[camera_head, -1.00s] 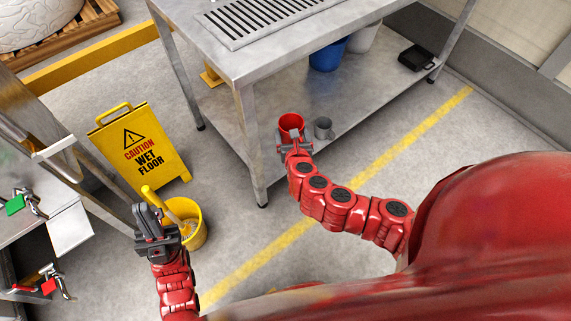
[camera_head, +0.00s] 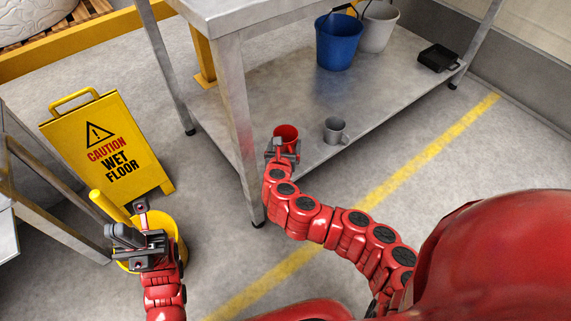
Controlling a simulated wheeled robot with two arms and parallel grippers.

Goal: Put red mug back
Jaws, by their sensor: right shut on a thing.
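The red mug (camera_head: 287,134) is at the front edge of the steel table's lower shelf (camera_head: 300,105), beside a grey mug (camera_head: 335,130). My right gripper (camera_head: 283,149) is shut on the red mug from its near side and hides part of it. I cannot tell whether the mug's base touches the shelf.
A blue bucket (camera_head: 338,45) and a light grey bucket (camera_head: 377,27) stand on the shelf's far part, with a black tray (camera_head: 438,58) at its right end. A table leg (camera_head: 240,130) rises just left of the red mug. A yellow wet floor sign (camera_head: 108,148) stands at left.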

